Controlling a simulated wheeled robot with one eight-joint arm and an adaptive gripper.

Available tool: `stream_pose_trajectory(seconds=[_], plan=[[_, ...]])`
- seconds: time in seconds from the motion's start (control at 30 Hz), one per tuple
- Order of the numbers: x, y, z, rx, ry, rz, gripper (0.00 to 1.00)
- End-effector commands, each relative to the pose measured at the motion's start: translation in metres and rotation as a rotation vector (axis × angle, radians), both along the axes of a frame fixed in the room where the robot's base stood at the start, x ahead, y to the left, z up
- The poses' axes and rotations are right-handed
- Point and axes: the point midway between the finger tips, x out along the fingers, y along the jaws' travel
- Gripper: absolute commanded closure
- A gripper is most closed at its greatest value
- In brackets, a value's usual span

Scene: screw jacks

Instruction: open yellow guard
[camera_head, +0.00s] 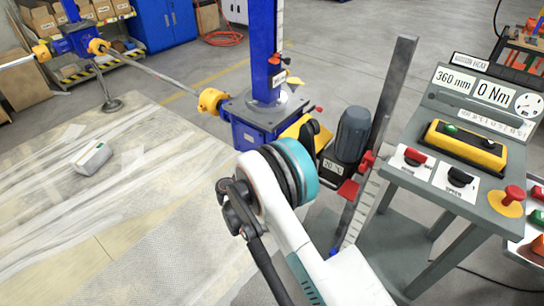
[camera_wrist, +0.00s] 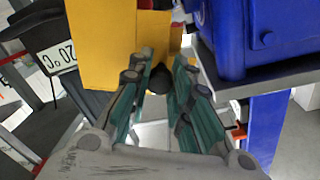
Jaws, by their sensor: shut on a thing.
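The yellow guard (camera_head: 294,127) shows in the head view beside the blue screw-jack housing (camera_head: 262,112), partly hidden behind my wrist. In the wrist view, the yellow guard (camera_wrist: 105,45) fills the upper left and middle, close in front of my fingers. My gripper (camera_wrist: 161,74) has its green-padded fingers on either side of a small dark round knob (camera_wrist: 160,80) at the guard's lower edge, and is shut on it. In the head view my fingers are largely hidden by my wrist. The blue housing (camera_wrist: 265,35) stands just right of the fingers in the wrist view.
A grey motor (camera_head: 353,133) with a temperature display stands right of the guard, next to a slanted dark post (camera_head: 388,95). A control console (camera_head: 468,140) stands further right. A pale covered floor area (camera_head: 130,220) with a small grey box (camera_head: 93,158) lies left.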

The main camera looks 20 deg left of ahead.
Motion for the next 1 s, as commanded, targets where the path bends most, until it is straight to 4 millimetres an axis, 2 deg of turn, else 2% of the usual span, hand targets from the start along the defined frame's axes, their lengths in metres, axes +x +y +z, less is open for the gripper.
stream_pose_trajectory(seconds=[0.1,0.5,1.0], plan=[[-0.001,-0.003,0.015,0.101,-0.044,0.001,1.0],[-0.006,-0.015,0.054,0.447,-0.187,0.001,1.0],[-0.014,-0.035,0.079,0.732,-0.306,-0.002,1.0]])
